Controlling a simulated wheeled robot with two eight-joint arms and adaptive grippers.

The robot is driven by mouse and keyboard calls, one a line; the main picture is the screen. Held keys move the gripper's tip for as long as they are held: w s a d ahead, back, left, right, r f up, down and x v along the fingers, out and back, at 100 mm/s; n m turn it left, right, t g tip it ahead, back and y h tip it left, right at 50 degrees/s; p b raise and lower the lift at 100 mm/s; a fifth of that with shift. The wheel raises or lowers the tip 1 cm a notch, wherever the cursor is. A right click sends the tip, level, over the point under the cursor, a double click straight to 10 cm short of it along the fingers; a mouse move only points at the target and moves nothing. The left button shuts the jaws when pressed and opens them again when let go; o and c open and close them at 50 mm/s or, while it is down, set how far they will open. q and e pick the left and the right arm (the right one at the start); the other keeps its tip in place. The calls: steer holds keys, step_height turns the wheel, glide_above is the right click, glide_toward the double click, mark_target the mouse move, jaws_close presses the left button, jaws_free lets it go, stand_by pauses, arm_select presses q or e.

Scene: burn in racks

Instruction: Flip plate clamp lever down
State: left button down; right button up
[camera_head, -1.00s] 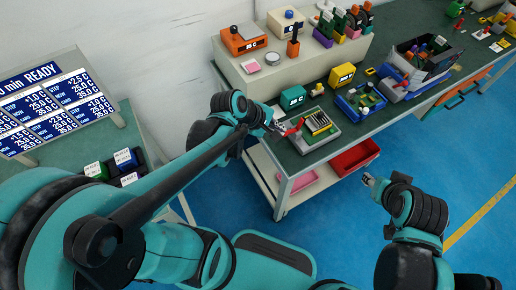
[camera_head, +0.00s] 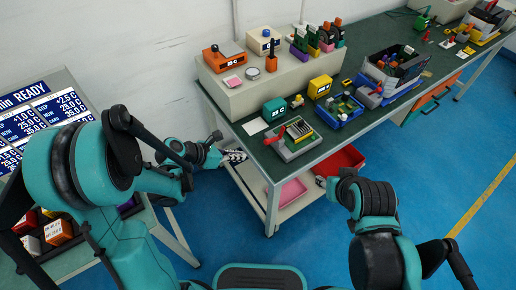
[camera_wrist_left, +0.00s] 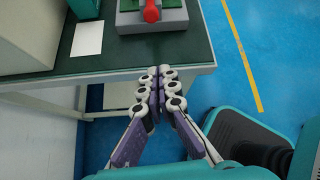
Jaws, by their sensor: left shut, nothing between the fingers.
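The plate clamp fixture (camera_head: 298,143) is a grey block with a yellow and dark plate on the green bench. Its red lever (camera_head: 275,136) sticks out at the fixture's left side; its exact angle is hard to tell. In the left wrist view, the lever's rounded red end (camera_wrist_left: 151,11) shows at the top edge, beyond the fingers. My left gripper (camera_head: 236,156) is shut and empty, left of the fixture and apart from it, by the bench's front edge. Its fingertips meet in the left wrist view (camera_wrist_left: 155,80). My right gripper (camera_head: 321,182) is in front of the bench, fingers too small to read.
A white card (camera_head: 255,126) and a teal box (camera_head: 274,110) stand near the fixture. A blue tray (camera_head: 340,119) is to its right. A red bin (camera_head: 341,160) and a pink bin (camera_head: 293,192) sit below the bench top. Blue floor in front is open.

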arm_select(q)
steer(key=b+x, duration=0.3)
steer(key=x, duration=0.6)
steer(key=shift+w+d+f+b, duration=0.1)
steer(key=shift+d+f+b, duration=0.15)
steer(key=shift+f+b, duration=0.05)
steer(key=r, duration=0.2)
steer(key=w, duration=0.1)
steer(key=shift+w+d+r, duration=0.1)
steer(key=shift+d+r, duration=0.3)
steer(key=shift+w+d+r, duration=0.1)
steer(key=shift+w+r, duration=0.1)
steer(key=shift+r, duration=0.3)
